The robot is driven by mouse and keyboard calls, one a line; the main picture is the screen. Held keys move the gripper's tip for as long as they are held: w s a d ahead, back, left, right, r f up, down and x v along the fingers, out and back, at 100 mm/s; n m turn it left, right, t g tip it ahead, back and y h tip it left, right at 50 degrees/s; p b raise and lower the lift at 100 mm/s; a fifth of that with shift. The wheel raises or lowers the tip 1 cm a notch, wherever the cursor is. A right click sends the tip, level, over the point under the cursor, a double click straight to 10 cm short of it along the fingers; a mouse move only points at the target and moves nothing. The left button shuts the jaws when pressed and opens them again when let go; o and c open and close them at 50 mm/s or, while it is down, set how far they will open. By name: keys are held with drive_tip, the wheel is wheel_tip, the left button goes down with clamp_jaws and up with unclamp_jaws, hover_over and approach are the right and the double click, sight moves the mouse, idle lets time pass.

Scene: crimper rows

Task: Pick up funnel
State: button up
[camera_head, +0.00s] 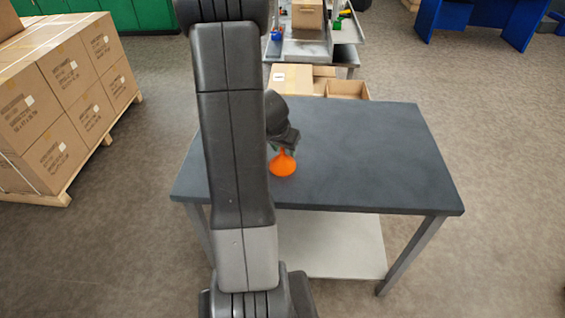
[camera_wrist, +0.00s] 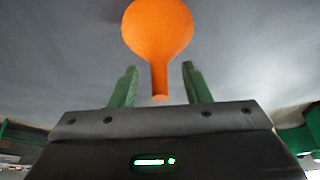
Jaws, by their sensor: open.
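An orange funnel (camera_head: 283,164) stands on the dark grey table (camera_head: 370,150), near its front edge left of the middle. Its wide end is down and its narrow spout points up toward my gripper. My gripper (camera_head: 285,145) is just above it, partly hidden by my arm in the head view. In the wrist view the funnel (camera_wrist: 157,30) is ahead of the fingers, with its spout reaching toward the gap. The two green fingers of my gripper (camera_wrist: 158,85) are apart, one on each side of the spout's end.
The right part of the table is bare. A pallet of stacked cardboard boxes (camera_head: 70,95) stands at the left. Cardboard boxes (camera_head: 292,78) and a grey bench (camera_head: 315,50) are behind the table. A blue piece of furniture (camera_head: 480,18) is at the far right.

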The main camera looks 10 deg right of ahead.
clamp_jaws()
drive_tip(key=shift+r, duration=0.1)
